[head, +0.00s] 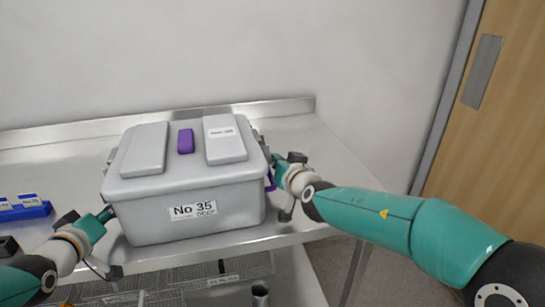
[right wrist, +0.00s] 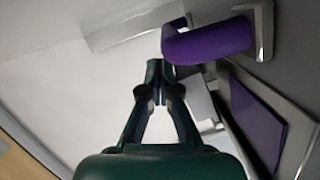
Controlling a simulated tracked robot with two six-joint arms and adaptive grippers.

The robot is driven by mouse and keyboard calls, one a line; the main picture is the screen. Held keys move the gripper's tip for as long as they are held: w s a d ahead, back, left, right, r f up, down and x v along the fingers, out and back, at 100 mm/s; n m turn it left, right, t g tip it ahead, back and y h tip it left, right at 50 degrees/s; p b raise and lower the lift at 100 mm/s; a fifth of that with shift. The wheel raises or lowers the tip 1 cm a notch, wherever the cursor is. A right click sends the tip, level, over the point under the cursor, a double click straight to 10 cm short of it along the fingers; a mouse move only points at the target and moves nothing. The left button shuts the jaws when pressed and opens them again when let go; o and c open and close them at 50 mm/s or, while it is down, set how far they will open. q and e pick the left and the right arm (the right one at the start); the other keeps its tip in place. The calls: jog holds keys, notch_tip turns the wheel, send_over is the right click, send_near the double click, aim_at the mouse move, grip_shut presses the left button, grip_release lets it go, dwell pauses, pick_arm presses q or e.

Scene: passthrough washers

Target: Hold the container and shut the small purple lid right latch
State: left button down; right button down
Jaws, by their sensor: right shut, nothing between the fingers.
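The grey container (head: 150,220) stands on the metal table, with a "No 35 DEEP" label on its front. A small purple lid (head: 186,141) lies between two light grey raised panels on top. My right gripper (head: 275,160) is at the container's right side, which it partly hides. In the right wrist view the right gripper (right wrist: 158,72) is shut and empty. Its tips are just beside a purple bar (right wrist: 208,40) in a metal bracket. A flat purple piece (right wrist: 255,120) lies lower right of it. My left gripper (head: 107,213) is at the container's left side; its fingertips are unclear.
A blue rack (head: 25,212) with white-topped items stands at the left of the table. Wire baskets (head: 220,272) are on the shelf below. The tabletop right of the container (head: 305,145) is clear behind my right arm. A wooden door (head: 500,130) is at the far right.

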pick_arm(q)
jog(key=shift+f, duration=0.15)
pick_arm(e)
jog(key=shift+a+f+m, duration=0.2)
jog(key=shift+m, duration=0.1)
jog(key=shift+s+y, duration=0.1)
jog(key=shift+y, duration=0.2)
jog(key=v, duration=1.2)
jog(key=shift+a, duration=0.1)
pick_arm(q)
jog(key=c, duration=1.1)
grip_release()
jog(key=shift+o, duration=0.5)
jog(key=o, duration=0.5)
